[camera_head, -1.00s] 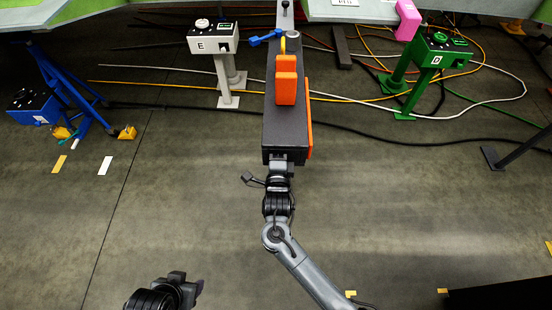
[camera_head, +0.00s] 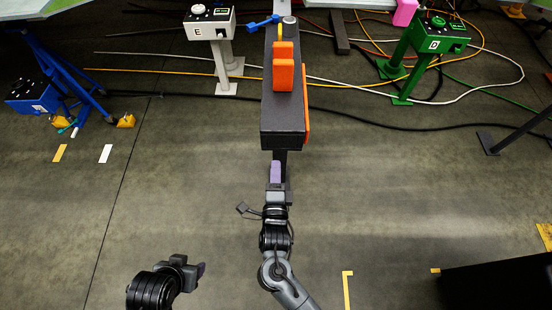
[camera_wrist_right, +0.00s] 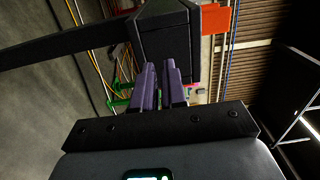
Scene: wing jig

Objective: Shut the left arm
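A long black box-shaped beam (camera_head: 283,125) with an orange block and an orange side strip points toward me in the head view. I cannot tell whether it is the task's left arm. My right gripper (camera_head: 277,165) is just below its near end, with one purple finger showing beside a dark upright piece. In the right wrist view the two purple fingers (camera_wrist_right: 160,68) point at the beam's dark end (camera_wrist_right: 163,35), close together with a narrow gap; no held thing is clear. My left gripper (camera_head: 201,269) is low at the left, away from the beam, its fingers mostly hidden.
A white box marked E (camera_head: 209,22) on a grey post stands at the left back. A green stand marked D (camera_head: 437,35) is at the right back. A blue stand (camera_head: 70,80) is at the far left. Cables cross the floor behind; the front floor is mostly clear.

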